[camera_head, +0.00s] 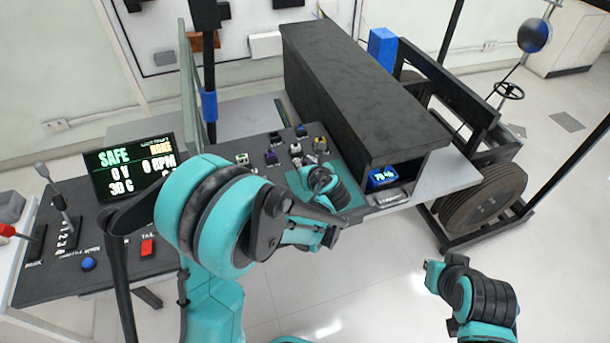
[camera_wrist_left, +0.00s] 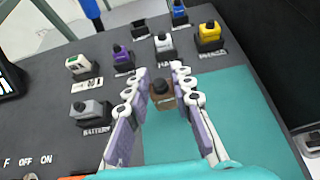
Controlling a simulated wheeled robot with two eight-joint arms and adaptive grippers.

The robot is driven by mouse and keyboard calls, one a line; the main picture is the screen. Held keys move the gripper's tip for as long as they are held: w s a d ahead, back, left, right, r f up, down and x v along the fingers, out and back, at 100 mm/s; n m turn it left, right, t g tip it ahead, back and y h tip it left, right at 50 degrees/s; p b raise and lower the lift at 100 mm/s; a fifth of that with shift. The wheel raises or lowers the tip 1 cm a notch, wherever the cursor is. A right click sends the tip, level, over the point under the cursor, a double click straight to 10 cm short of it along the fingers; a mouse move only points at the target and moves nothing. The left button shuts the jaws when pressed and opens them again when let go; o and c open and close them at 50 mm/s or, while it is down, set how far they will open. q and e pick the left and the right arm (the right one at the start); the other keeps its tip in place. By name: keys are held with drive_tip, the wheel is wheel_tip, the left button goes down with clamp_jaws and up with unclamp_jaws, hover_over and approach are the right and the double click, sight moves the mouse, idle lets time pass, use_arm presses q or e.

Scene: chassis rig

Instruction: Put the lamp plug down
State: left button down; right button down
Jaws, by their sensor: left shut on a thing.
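The lamp plug (camera_wrist_left: 162,93) appears as a small brown block with a dark round top, between the fingers of my left gripper (camera_wrist_left: 160,88) in the left wrist view. The gripper is shut on it. A teal mat (camera_wrist_left: 238,105) lies below and to the right; whether the plug touches it or hangs just above, I cannot tell. In the head view my left gripper (camera_head: 309,164) is at the left part of the mat (camera_head: 348,182), and the plug is hidden or too small to make out. My right gripper (camera_head: 436,270) is over open floor at lower right; its jaw state is unclear.
A long dark housing (camera_head: 350,90) rises behind the mat. The mat's right half is clear.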

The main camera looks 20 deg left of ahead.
use_arm(q)
drive_tip(key=shift+f+b, duration=1.05)
drive_tip(key=shift+f, duration=0.95)
drive_tip(key=shift+f, duration=0.1)
drive_tip(key=c, duration=1.3)
unclamp_jaws()
